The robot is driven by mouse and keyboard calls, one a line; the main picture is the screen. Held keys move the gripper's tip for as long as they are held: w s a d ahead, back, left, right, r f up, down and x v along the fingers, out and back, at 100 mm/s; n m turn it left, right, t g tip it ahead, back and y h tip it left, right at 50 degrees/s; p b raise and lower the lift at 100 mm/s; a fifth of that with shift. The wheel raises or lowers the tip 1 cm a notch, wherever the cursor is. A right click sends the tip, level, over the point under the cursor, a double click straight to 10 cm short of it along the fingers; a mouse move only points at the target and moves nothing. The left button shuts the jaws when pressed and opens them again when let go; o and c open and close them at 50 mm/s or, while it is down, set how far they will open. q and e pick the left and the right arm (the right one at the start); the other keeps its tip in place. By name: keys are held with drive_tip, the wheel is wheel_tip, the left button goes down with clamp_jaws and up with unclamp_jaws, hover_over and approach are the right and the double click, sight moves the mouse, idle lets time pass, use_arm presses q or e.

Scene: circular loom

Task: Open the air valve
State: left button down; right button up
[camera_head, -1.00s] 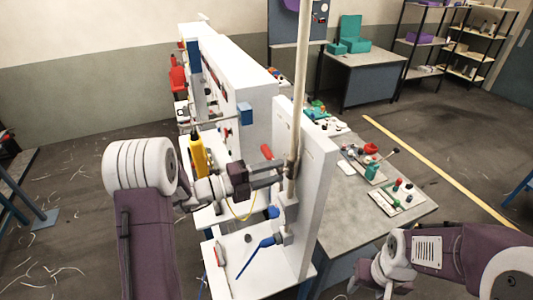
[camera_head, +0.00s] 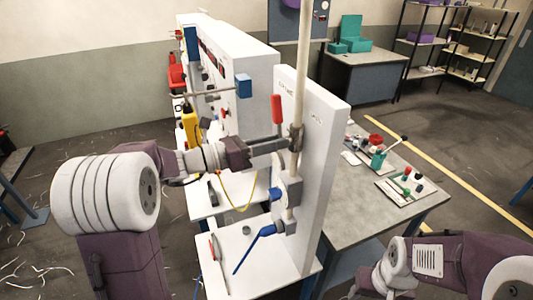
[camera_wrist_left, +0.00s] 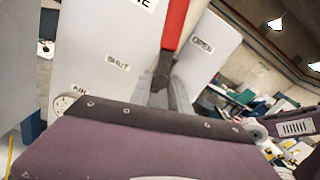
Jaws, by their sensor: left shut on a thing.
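The air valve has a red lever handle (camera_head: 277,108) on the white panel (camera_head: 312,125), beside a pale vertical pipe (camera_head: 301,75). The handle stands nearly upright in the head view. My left gripper (camera_head: 281,143) reaches in from the left and is shut on the lever at its lower end. In the left wrist view the red handle (camera_wrist_left: 175,24) rises above my gripper fingers (camera_wrist_left: 165,88), between a SHUT label (camera_wrist_left: 118,63) on the left and an OPEN label (camera_wrist_left: 203,45) on the right.
A blue lever (camera_head: 262,232) sits lower on the pipe. A blue block on a rod (camera_head: 243,85) and a yellow tool (camera_head: 191,126) are close to my left arm. A grey table (camera_head: 355,205) with small parts stands behind the panel.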

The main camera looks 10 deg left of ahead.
use_arm(q)
drive_tip(key=m+b, duration=0.1)
drive_tip(key=m, duration=0.1)
drive_tip(key=shift+m, duration=0.4)
use_arm(e)
wheel_tip(320, 180, down, 3)
use_arm(q)
drive_tip(key=shift+f, duration=0.1)
use_arm(e)
drive_tip(key=shift+f, duration=0.1)
use_arm(q)
drive_tip(key=shift+m+b, duration=0.3)
drive_tip(key=shift+b, duration=0.2)
use_arm(e)
drive_tip(key=shift+f, duration=0.3)
use_arm(q)
drive_tip(key=c, duration=1.2)
unclamp_jaws()
drive_tip(key=v, duration=0.7)
use_arm(e)
drive_tip(key=shift+r, duration=0.25)
